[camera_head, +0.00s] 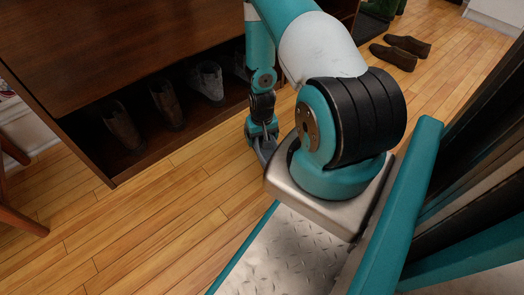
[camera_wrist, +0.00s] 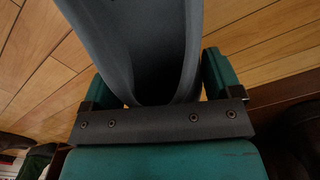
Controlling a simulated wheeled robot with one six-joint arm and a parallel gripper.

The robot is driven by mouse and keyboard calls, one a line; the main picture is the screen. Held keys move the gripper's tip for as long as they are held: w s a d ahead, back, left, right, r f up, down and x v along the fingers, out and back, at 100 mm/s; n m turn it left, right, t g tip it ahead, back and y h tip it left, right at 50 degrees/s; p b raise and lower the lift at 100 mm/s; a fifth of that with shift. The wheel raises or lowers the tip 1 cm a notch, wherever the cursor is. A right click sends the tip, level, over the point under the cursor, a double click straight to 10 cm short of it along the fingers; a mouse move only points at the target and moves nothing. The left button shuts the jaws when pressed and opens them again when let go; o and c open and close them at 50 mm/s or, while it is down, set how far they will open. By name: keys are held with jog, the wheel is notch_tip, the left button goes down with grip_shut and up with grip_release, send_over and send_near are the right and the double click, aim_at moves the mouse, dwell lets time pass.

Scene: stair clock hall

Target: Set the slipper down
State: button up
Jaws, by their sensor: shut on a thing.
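A grey slipper (camera_wrist: 140,40) fills the upper middle of the wrist view, held between the two teal fingers of my gripper (camera_wrist: 155,85). In the head view my gripper (camera_head: 262,132) points down beside the front of the dark shoe cabinet. Only a small grey part of the slipper shows below it there, partly hidden by my arm and base. The slipper is close above the wooden floor (camera_head: 150,220); I cannot tell whether it touches.
The dark wooden cabinet (camera_head: 110,50) stands at the upper left, with several shoes on its low open shelf. A pair of brown shoes (camera_head: 394,58) sits on the floor at the upper right. A chair leg (camera_head: 20,219) shows at the left edge. The floor before the cabinet is clear.

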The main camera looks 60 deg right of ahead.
notch_tip(320, 180, down, 5)
jog(key=b, duration=0.3)
jog(key=shift+r, duration=0.2)
jog(key=o, duration=0.9)
jog(key=shift+f, duration=0.1)
jog(key=shift+c, duration=0.2)
notch_tip(320, 180, up, 12)
jog(key=p, duration=0.8)
jog(key=shift+w+r+p, duration=0.15)
jog(key=shift+r+p, duration=0.1)
jog(key=shift+p, duration=0.1)
jog(key=w+a+r+n+t+y, duration=0.1)
jog(key=w+a+r+n, duration=0.25)
jog(key=a+r, duration=0.7)
jog(key=w+a+r+n+y, duration=0.15)
jog(key=w+a+r, duration=0.5)
jog(key=r, duration=0.75)
jog(key=s+a+r+n+g+y, duration=0.1)
jog(key=s+a+r+n, duration=0.8)
jog(key=s+a+r, duration=0.8)
jog(key=s, duration=0.3)
jog(key=shift+s+a+r+y, duration=0.2)
jog(key=shift+s+a+y, duration=0.1)
jog(key=shift+y, duration=0.05)
